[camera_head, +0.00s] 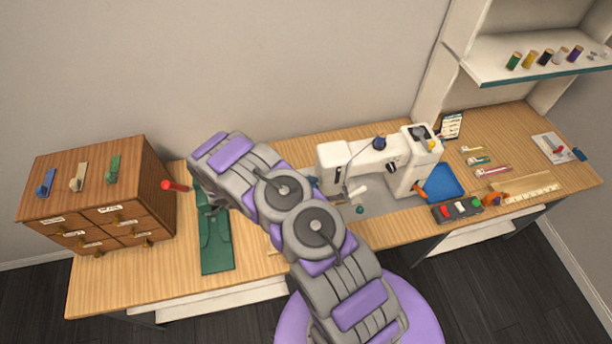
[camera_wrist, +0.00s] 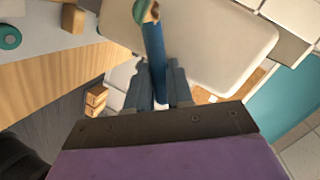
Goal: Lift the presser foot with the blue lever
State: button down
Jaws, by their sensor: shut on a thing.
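The white sewing machine (camera_head: 402,172) stands on the table in the head view. In the wrist view a pale, rounded panel (camera_wrist: 222,45) fills the upper middle. The blue lever (camera_wrist: 153,50) is a slim bar in front of that panel, with a green and tan piece at its far end. My gripper (camera_wrist: 157,82) is shut on the lever, one finger on each side of it. I cannot make out the presser foot clearly.
A blue tray (camera_head: 440,183) and a switch box (camera_head: 457,210) are right of the machine. A purple round seat (camera_head: 415,325) is in front.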

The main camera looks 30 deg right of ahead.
jog(key=shift+w+a, duration=0.15)
jog(key=shift+w, duration=0.1)
jog(key=c, duration=1.4)
grip_release()
jog(key=shift+o, duration=1.4)
jog(key=shift+w+a, duration=0.15)
jog(key=shift+a, duration=0.05)
jog(key=shift+o, duration=0.5)
jog(key=shift+a, duration=0.1)
jog(key=shift+s, duration=0.2)
jog(key=shift+d, duration=0.2)
jog(key=shift+w+r, duration=0.1)
